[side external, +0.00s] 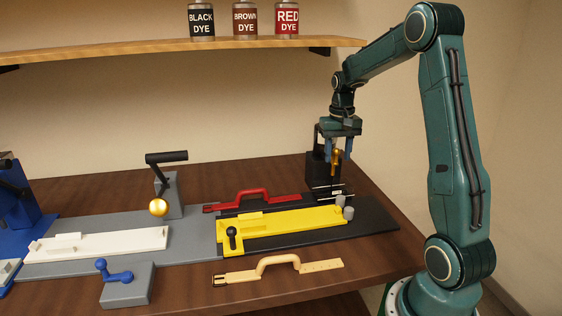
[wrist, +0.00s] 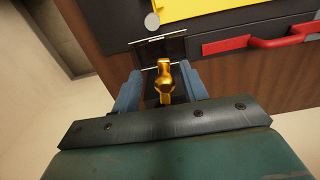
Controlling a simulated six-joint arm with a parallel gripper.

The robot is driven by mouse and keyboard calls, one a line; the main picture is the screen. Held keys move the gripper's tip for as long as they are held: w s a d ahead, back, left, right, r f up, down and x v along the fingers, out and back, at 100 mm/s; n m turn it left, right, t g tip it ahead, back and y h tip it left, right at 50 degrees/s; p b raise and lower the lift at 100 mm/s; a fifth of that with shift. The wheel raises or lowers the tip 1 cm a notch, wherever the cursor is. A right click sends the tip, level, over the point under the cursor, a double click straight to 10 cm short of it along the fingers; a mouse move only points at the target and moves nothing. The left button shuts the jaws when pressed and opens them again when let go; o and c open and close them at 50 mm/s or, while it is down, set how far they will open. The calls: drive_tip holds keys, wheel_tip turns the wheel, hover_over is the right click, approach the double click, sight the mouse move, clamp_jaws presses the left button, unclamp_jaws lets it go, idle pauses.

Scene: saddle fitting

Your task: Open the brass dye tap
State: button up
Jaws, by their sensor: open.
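The brass dye tap (side external: 336,161) stands on the front of a black box-shaped dye unit (side external: 318,168) at the right back of the table. In the wrist view the brass tap (wrist: 164,80) sits between my two blue fingers. My gripper (side external: 335,155) is open and points down over the tap, one finger on each side. In the wrist view my gripper (wrist: 160,88) shows gaps between both fingers and the brass. The finger on the left in the side view partly overlaps the black unit.
A yellow fixture (side external: 280,229) lies in front of the unit, with a red handle (side external: 265,196) behind it and a tan handle (side external: 278,266) nearer the front edge. A white plate (side external: 100,243) and a blue lever (side external: 115,273) are at left. A shelf (side external: 170,47) carries dye jars.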

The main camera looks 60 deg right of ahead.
drive_tip(key=shift+r, duration=0.15)
drive_tip(key=shift+a+r, duration=0.1)
drive_tip(key=shift+r, duration=2.75)
drive_tip(key=shift+a, duration=0.1)
drive_tip(key=shift+a+r, duration=0.15)
drive_tip(key=shift+a, duration=0.05)
drive_tip(key=s+a+r+n+t+h, duration=0.1)
drive_tip(key=s+a+r+n, duration=0.15)
drive_tip(key=a, duration=0.55)
drive_tip(key=s+a+r+n+t, duration=0.15)
drive_tip(key=a+r, duration=0.25)
drive_tip(key=a, duration=0.4)
drive_tip(key=s+a+f+n+t, duration=0.1)
drive_tip(key=s+a+n, duration=0.1)
drive_tip(key=s+a, duration=0.3)
drive_tip(key=s+a+f+n+t+y, duration=0.1)
drive_tip(key=s+a+f+n+t, duration=0.1)
drive_tip(key=s+a, duration=0.4)
drive_tip(key=shift+s+a+n, duration=0.25)
drive_tip(key=shift+a+n, duration=0.25)
drive_tip(key=shift+a, duration=0.2)
